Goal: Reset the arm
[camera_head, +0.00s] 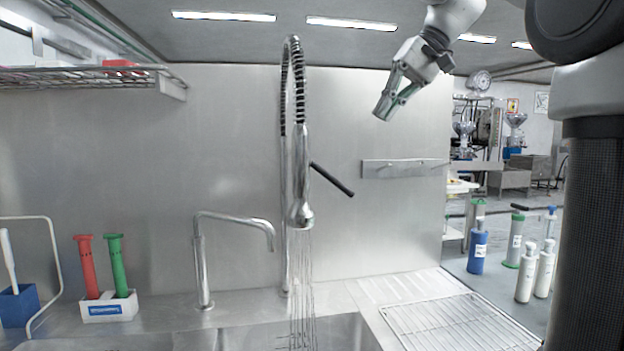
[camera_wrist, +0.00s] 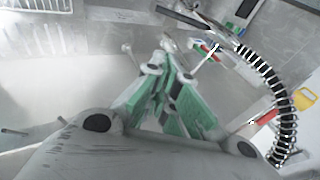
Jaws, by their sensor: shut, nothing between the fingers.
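My gripper (camera_head: 383,112) is raised high in front of the steel back wall, at the upper right of the head view. It points down and to the left, and its fingers are shut with nothing between them. In the wrist view the green-padded fingers (camera_wrist: 172,95) are close together and empty. My gripper is apart from the tall spring-hose faucet (camera_head: 299,190), which stands to its left. That faucet's black coil also curves along the right side of the wrist view (camera_wrist: 290,105).
Water runs from the faucet into the sink (camera_head: 340,330). A smaller tap (camera_head: 203,265) stands to its left. A wire rack (camera_head: 455,322) lies at the right. Red (camera_head: 87,265) and green (camera_head: 118,265) tubes stand in a white holder. A wire shelf (camera_head: 80,78) hangs upper left.

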